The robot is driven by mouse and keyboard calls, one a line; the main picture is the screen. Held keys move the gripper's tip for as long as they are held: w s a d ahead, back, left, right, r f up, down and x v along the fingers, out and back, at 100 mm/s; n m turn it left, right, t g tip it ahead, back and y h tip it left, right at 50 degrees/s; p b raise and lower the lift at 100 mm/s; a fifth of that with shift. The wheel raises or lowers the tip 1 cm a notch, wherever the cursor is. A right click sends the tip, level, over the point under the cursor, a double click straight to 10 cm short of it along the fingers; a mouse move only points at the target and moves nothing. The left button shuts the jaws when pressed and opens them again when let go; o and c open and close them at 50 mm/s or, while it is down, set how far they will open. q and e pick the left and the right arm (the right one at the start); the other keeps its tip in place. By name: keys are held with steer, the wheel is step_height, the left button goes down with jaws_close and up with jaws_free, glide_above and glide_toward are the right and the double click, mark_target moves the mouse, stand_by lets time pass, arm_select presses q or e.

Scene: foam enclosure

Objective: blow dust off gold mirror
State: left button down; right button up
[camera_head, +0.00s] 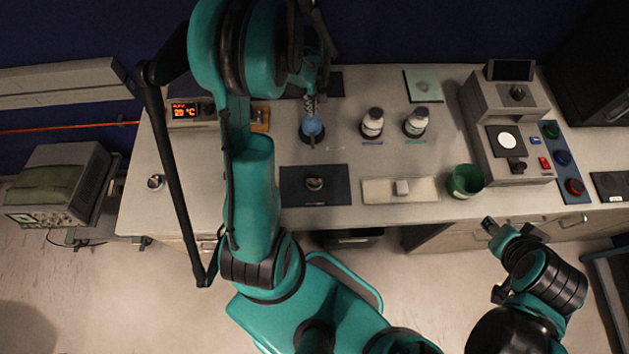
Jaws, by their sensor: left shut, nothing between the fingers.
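A small round mount (314,183) with a shiny face sits on a dark mat (335,196) at the bench's front middle. It may be the gold mirror, but its colour is hard to tell. A blue bulb (312,126), which looks like an air blower, stands behind the mat. My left gripper (309,107) is over the bulb's top, shut with nothing between its fingers. I cannot tell whether it touches the bulb. My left arm hides part of the bench. My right gripper (491,226) is off the bench's front edge at the right, its finger gap unclear.
Two white bottles (373,123) stand right of the bulb. A pale tray with a small block (378,190) and a green cup (466,181) are at the front. A grey instrument (506,125) and a button panel (565,160) are further right. A temperature display (185,112) is at the left.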

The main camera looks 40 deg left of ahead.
arm_select(q)
steer(key=shift+f+b, duration=1.5)
steer(key=shift+f, duration=0.2)
steer(key=shift+r, duration=0.1)
steer(key=shift+r+p, duration=1.1)
steer(key=shift+r, duration=0.6)
steer(key=shift+f, duration=0.1)
